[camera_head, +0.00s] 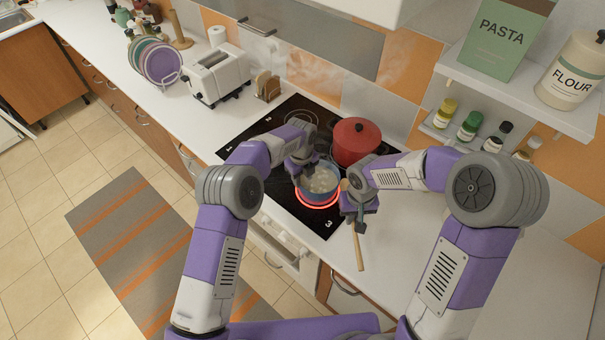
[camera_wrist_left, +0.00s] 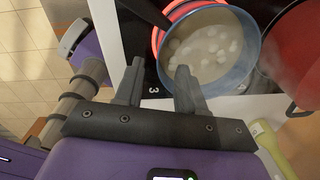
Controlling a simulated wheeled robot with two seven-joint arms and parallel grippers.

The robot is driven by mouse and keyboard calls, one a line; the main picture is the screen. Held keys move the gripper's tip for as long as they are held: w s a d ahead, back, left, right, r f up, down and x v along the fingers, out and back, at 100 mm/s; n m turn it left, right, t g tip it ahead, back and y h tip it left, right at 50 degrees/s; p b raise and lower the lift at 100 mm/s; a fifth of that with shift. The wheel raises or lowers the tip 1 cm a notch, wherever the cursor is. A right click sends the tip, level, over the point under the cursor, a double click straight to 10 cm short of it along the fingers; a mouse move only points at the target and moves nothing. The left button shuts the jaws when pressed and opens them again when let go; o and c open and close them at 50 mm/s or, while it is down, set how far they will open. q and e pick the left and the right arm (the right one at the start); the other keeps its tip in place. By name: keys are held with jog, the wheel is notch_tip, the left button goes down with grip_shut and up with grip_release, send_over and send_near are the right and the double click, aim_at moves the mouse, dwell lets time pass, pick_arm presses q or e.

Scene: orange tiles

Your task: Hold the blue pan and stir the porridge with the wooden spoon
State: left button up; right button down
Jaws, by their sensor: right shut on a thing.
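The blue pan (camera_head: 334,193) sits on a glowing red burner, with pale, lumpy porridge (camera_head: 322,180) inside; in the left wrist view the pan's rim (camera_wrist_left: 252,62) and the porridge (camera_wrist_left: 205,45) show at the top. Its dark handle (camera_wrist_left: 147,12) lies ahead of my left fingertips. My left gripper (camera_head: 304,172) is open and empty beside the pan; its two fingers (camera_wrist_left: 158,72) stand apart. My right gripper (camera_head: 358,208) is shut on the wooden spoon (camera_head: 359,252), to the right of the pan. The spoon's long shaft points down toward the counter's front edge.
A red lidded pot (camera_head: 357,142) stands close behind the pan on the black hob (camera_head: 262,128). A toaster (camera_head: 217,76) and a rack of plates (camera_head: 158,62) are at the back left. A shelf (camera_head: 515,92) with pasta and flour overhangs the right.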

aim_at(303, 199)
pick_arm(q)
notch_tip(303, 199, down, 10)
jog(key=shift+w+d+f, duration=0.1)
jog(key=shift+d+f, duration=0.05)
jog(key=shift+c, duration=0.5)
grip_shut()
dwell(1.0)
jog(key=shift+o, duration=0.8)
grip_release()
